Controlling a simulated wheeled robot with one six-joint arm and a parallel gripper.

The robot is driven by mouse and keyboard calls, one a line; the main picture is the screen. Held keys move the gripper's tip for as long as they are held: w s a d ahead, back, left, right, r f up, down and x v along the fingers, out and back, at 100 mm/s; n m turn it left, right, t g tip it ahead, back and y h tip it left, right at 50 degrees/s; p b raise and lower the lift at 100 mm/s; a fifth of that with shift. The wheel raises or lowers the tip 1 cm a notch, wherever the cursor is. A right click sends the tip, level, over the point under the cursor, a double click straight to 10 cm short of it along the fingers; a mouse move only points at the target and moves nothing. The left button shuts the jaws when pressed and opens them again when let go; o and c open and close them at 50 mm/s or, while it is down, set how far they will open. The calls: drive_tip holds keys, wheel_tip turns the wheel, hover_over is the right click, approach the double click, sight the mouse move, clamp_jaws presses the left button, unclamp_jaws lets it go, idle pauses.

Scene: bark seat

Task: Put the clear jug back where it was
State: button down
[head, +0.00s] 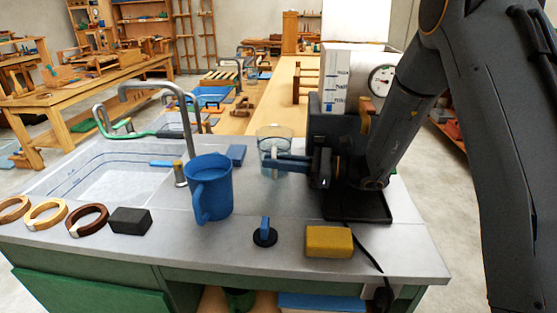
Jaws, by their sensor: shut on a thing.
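The clear jug (272,136) is a see-through vessel above the grey counter (290,205), right of the sink and behind the blue jug. My gripper (280,161) reaches in from the right, its dark blue fingers shut on the clear jug's near right side, around its pale handle. The jug looks upright. I cannot tell whether its base touches the counter, as the fingers and the blue jug partly hide that area.
A blue jug (210,187) stands in front. A yellow sponge (329,242), a round black item with a blue handle (265,234), a dark block (130,220) and several rings line the front. The sink (100,172) and tall tap (160,88) are left; a gauge unit (352,72) stands behind my gripper.

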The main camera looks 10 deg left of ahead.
drive_tip(key=c, duration=1.8)
unclamp_jaws()
drive_tip(key=shift+f, duration=0.15)
drive_tip(key=shift+f+b, duration=0.2)
drive_tip(key=shift+b, duration=0.25)
drive_tip(key=d, duration=0.2)
drive_tip(key=d+b, duration=0.1)
drive_tip(key=d, duration=0.4)
drive_tip(key=shift+s+d+r+b, duration=0.1)
drive_tip(key=shift+s+d+b, duration=0.25)
drive_tip(key=shift+s+d, duration=0.05)
